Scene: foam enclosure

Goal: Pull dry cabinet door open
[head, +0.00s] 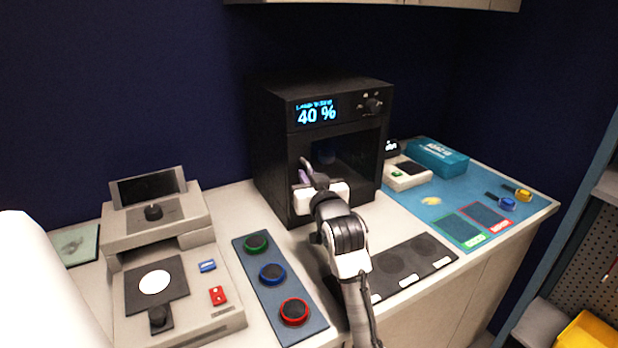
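The black dry cabinet (273,120) stands at the back of the counter, with a lit display reading 40 % and a knob at its upper right. Its dark front (365,160) shows below the display; I cannot tell whether the door is shut or slightly ajar. My gripper (308,172) is at the left part of this front, with its fingers pointing toward it. A small purplish piece shows by the fingers. The handle is not clearly visible, and my gripper and wrist cover part of the lower front. I cannot tell whether the fingers are closed on anything.
A blue panel with green, blue and red round buttons (271,272) lies left of my arm, beside a grey instrument (190,300). A dark pad (405,265) lies right of it. A blue mat (440,205) with a teal box (437,156) is farther right.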

